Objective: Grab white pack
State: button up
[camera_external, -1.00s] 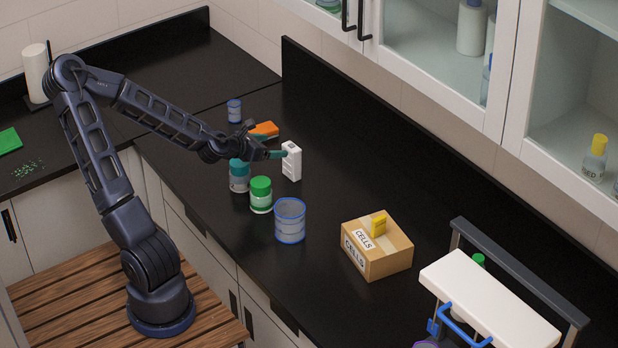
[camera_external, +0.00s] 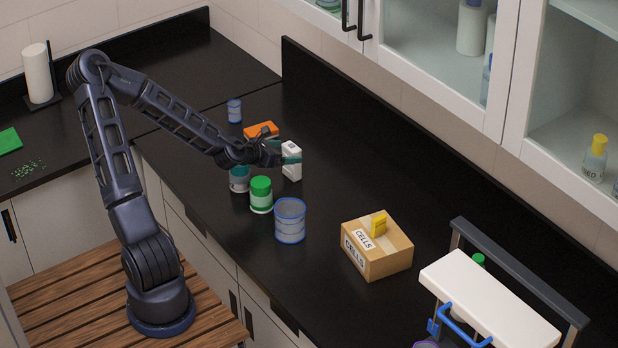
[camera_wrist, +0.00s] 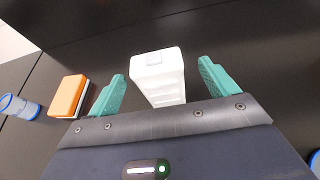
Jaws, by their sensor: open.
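The white pack (camera_external: 292,167) stands upright on the black counter, partly covered by my gripper in the external view. In the wrist view the white pack (camera_wrist: 158,78) lies between my two teal fingers, with a visible gap on each side. My gripper (camera_external: 286,158) is open around the pack, and its fingers (camera_wrist: 163,85) do not appear to touch it. The lower part of the pack is hidden by the gripper body in the wrist view.
An orange-topped block (camera_external: 261,131) sits left of the pack. A teal-lidded jar (camera_external: 239,180), a green-lidded jar (camera_external: 261,195) and a blue-rimmed clear cup (camera_external: 290,220) stand in front. A cardboard box (camera_external: 376,248) is to the right. The counter behind the pack is clear.

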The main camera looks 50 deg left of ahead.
aim_at(296, 149)
jog(key=shift+a+x, duration=0.2)
jog(key=shift+x, duration=2.4)
jog(key=shift+r, duration=0.1)
jog(key=c, duration=1.2)
jog(key=shift+r, duration=0.1)
